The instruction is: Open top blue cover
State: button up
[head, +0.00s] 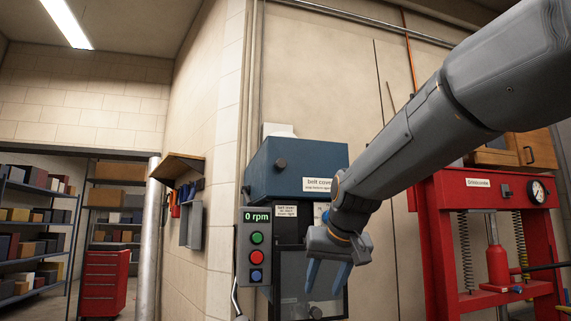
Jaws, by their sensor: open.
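The blue cover (262,179) is a box-shaped hood on top of a machine against the wall, labelled as a belt cover. It looks closed.
A control box (255,250) showing 0 rpm, with green, red and blue buttons, hangs left of the machine. A red press (437,240) stands at right. A wall shelf (178,168) and a red tool cabinet (104,283) are at left. Space above the cover looks clear.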

jog(key=w+a+r+t+y, duration=0.1)
jog(key=a+r, duration=0.1)
jog(key=r, duration=0.7)
jog(key=a+r+t, duration=0.1)
jog(key=a+r, duration=0.1)
jog(key=r, duration=0.8)
jog(key=n+t+y+p, duration=0.1)
jog(key=t+y+p, duration=0.1)
send_near(282, 162)
jog(key=w, duration=0.1)
jog(key=shift+p+x, duration=0.95)
jog(key=shift+x, duration=2.95)
jog(key=shift+s+a+f, duration=0.1)
jog(key=shift+a+f, duration=0.05)
jog(key=shift+a, duration=0.05)
grip_shut()
